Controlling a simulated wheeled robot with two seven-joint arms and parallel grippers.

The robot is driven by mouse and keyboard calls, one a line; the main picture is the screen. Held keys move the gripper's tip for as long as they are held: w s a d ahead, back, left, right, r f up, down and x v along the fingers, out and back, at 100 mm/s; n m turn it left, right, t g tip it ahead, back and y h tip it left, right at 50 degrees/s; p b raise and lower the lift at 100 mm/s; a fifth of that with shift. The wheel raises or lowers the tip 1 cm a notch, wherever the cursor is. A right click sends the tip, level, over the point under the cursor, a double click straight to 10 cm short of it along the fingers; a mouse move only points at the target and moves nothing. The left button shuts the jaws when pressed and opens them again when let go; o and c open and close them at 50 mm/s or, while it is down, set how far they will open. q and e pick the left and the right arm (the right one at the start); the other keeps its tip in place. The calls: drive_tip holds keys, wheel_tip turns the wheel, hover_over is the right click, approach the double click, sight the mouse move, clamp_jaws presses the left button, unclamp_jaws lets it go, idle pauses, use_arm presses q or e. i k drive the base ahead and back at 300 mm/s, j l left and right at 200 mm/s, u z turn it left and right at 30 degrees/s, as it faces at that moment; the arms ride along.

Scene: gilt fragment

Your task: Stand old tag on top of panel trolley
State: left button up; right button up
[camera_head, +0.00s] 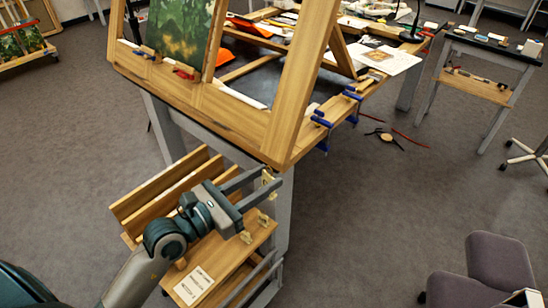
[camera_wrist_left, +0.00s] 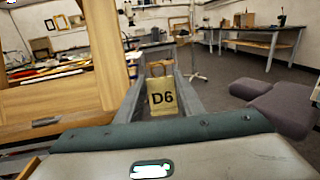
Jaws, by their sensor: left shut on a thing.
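My left gripper (camera_head: 267,178) is shut on a tan tag marked "D6" (camera_wrist_left: 162,98), which stands upright between the two fingers in the left wrist view. In the head view the tag is small and hard to make out at the fingertips. The gripper is over the right side of the wooden panel trolley (camera_head: 222,262), beside the big easel table. I cannot tell the height of the tag above the trolley. My arm hides part of the trolley. My right gripper is not in view.
A white printed card (camera_head: 193,286) lies on the trolley's front part. The wooden easel frame (camera_head: 290,95) rises just behind the gripper and holds a green painting (camera_head: 180,30). Purple chairs (camera_head: 498,262) stand at the lower right. The floor between is mostly clear.

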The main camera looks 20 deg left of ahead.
sight(218, 260)
drive_tip(key=k+l+u, duration=0.15)
drive_tip(key=l, duration=0.3)
drive_tip(key=k+l+u, duration=0.2)
drive_tip(key=l, duration=0.2)
drive_tip(key=k+l+u, duration=0.15)
drive_tip(key=l, duration=0.25)
drive_tip(key=k+l+u, duration=0.2)
drive_tip(key=l, duration=0.2)
drive_tip(key=i, duration=0.45)
